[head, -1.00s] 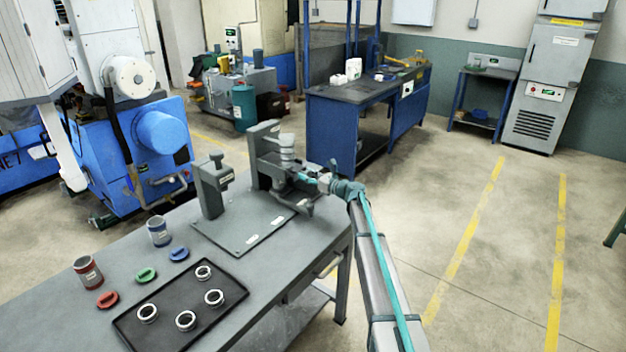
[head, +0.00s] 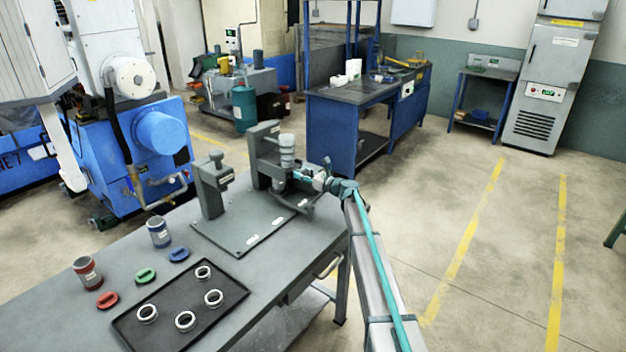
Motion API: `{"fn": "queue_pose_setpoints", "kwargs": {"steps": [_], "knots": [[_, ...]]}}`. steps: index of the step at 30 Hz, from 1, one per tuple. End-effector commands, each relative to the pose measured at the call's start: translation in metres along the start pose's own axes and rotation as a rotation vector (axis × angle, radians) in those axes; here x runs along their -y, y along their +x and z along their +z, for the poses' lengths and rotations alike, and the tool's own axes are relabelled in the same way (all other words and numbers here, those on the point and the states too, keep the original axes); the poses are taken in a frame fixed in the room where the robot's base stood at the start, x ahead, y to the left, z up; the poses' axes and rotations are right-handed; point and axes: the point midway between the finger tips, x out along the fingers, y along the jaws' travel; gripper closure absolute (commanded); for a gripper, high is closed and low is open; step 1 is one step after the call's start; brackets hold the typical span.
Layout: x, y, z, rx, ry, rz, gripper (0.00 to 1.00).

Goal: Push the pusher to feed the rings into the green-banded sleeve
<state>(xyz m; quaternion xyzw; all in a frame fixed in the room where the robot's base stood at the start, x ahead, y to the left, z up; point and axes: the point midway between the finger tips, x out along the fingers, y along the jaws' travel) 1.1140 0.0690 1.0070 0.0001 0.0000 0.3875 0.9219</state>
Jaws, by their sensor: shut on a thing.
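My gripper (head: 296,180) reaches in from the right at the grey fixture (head: 264,140) on the workbench. It is shut on a small part low at the fixture's front, which looks like the pusher; the fingers and this part are small and partly hidden. A pale grey upright cylinder (head: 287,150) stands at the fixture just above my gripper. I cannot make out a green band on it, and the green-banded sleeve is not clearly seen. Several loose silvery rings, one of them nearest the fixture (head: 203,272), lie in the black tray (head: 160,306).
A second grey stand (head: 212,186) shares the fixture's base plate (head: 238,236). Floor to the right is clear.

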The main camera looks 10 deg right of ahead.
Motion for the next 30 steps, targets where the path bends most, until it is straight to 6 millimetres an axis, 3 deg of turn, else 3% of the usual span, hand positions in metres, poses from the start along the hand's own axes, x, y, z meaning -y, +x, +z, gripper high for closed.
{"fn": "queue_pose_setpoints", "kwargs": {"steps": [11,30], "knots": [[0.0,-0.002,0.001,0.002,0.0,-0.001,0.93],[0.0,-0.042,0.001,0.001,0.0,-0.002,0.93]]}}
